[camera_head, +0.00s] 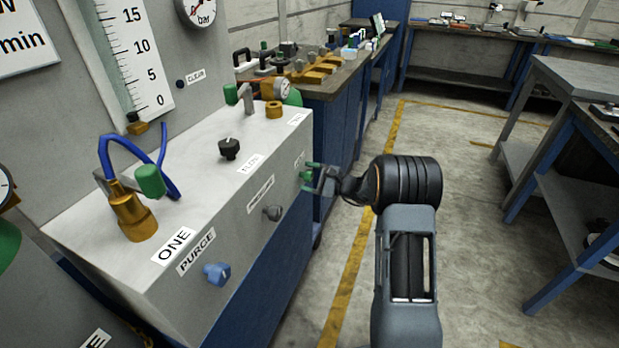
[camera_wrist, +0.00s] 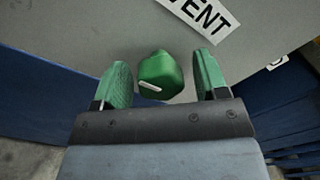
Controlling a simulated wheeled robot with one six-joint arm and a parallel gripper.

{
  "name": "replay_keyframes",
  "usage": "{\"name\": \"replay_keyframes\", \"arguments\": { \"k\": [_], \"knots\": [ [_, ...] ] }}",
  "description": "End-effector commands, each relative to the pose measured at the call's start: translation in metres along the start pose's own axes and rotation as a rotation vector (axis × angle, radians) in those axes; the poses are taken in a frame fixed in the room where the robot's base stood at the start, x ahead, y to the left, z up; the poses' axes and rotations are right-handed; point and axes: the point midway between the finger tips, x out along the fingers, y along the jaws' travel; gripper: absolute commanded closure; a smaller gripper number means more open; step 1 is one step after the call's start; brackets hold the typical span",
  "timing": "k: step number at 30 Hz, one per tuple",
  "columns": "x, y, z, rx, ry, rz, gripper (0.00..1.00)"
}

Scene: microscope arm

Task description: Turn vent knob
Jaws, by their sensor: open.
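The vent knob is green with a white pointer line; in the wrist view the knob (camera_wrist: 161,77) sits on the grey panel just below a label reading "VENT" (camera_wrist: 203,22), partly cut off. My gripper (camera_wrist: 163,84) is open, its two green-padded fingers on either side of the knob with a small gap on both sides. The white line on the knob lies nearly level, slightly slanted. In the head view my gripper (camera_head: 318,178) is at the right end of the panel's front face, and the knob is hard to tell from the green fingers there.
On the grey panel are a blue purge knob (camera_head: 217,273), a grey knob (camera_head: 272,213), a black knob (camera_head: 229,148) on top and a brass fitting with a blue hose (camera_head: 133,215). Free floor lies right of the cabinet. A metal table (camera_head: 575,85) stands at right.

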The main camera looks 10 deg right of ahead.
Motion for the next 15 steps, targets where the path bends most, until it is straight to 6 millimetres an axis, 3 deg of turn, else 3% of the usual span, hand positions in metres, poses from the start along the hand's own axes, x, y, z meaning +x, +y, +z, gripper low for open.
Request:
{"name": "replay_keyframes", "arguments": {
  "k": [5, 15],
  "knots": [
    [-0.0001, 0.0, -0.0001, 0.0, 0.0, 0.0, 0.35],
    [-0.0004, 0.0001, -0.0001, 0.0, 0.0, 0.0, 0.68]
  ]
}}
